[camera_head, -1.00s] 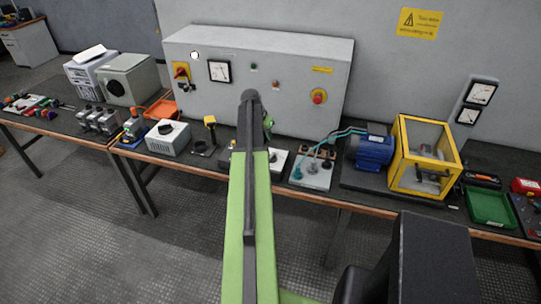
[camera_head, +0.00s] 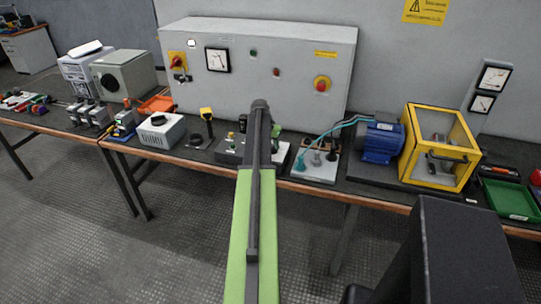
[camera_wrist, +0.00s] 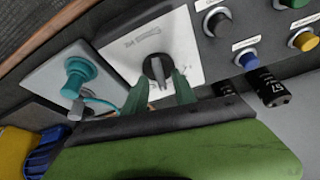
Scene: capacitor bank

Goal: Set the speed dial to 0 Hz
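The speed dial (camera_wrist: 154,66) is a round black knob with a raised grip bar, on a white plate (camera_wrist: 123,49) with printed marks. The print is too small and blurred to read its setting. My gripper (camera_wrist: 159,92) has two green fingers standing apart in the wrist view, one on each side of the knob's lower part. Nothing is held between them, and I cannot tell whether they touch the knob. In the head view my arm hides the gripper, and the white unit (camera_head: 282,153) shows only partly beside the arm.
A dark panel with black, blue and yellow buttons (camera_wrist: 302,40) adjoins the plate. A teal plug (camera_wrist: 77,75) stands on the board on the other side. In the head view, a blue motor (camera_head: 380,141) and a yellow-framed guard box (camera_head: 408,137) stand on the bench to the right.

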